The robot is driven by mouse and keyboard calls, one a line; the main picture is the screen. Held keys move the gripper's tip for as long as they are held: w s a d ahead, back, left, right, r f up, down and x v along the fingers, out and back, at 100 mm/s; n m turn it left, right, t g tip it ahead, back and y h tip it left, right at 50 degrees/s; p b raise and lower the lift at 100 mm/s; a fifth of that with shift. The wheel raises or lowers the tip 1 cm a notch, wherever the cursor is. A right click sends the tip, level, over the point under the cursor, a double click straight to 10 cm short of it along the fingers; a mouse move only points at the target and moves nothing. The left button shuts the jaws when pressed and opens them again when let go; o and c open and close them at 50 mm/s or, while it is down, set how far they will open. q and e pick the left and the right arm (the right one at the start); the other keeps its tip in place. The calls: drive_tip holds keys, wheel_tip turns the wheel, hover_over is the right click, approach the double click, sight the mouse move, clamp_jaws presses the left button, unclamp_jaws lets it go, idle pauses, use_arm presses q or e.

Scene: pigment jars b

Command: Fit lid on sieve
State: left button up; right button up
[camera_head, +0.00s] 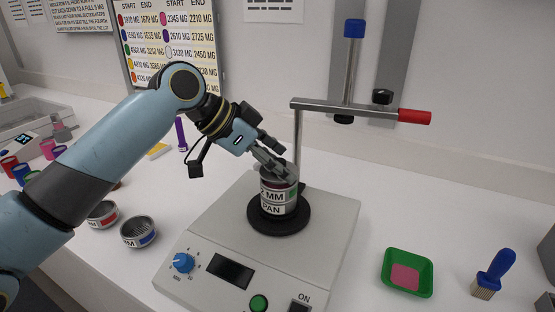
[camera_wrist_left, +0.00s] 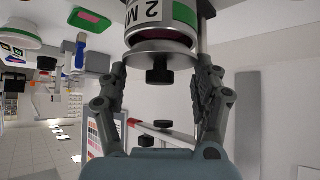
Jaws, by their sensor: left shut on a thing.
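A stack of a sieve (camera_head: 279,196) with a green mark and a pan (camera_head: 272,209) stands on the black round plate of the shaker. The sieve also shows in the wrist view (camera_wrist_left: 178,13), where the picture is upside down. A grey metal lid (camera_wrist_left: 157,52) with a black knob (camera_wrist_left: 159,73) lies at the sieve's mouth. A strip of dark pink shows between the sieve's rim and the lid. I cannot tell whether the lid touches the rim. My left gripper (camera_head: 280,172) is shut on the lid from above, one finger on each side. It hides most of the lid in the head view.
The shaker (camera_head: 213,237) has a post and a crossbar (camera_head: 345,106) with a red handle behind the stack. Two loose sieves (camera_head: 138,232) (camera_head: 103,214) stand left of it.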

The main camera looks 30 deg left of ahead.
use_arm(q)
drive_tip(key=shift+f+b, duration=0.35)
drive_tip(key=shift+f, duration=0.35)
drive_tip(key=o, duration=1.3)
drive_tip(key=shift+c, duration=0.2)
drive_tip(key=v, duration=1.2)
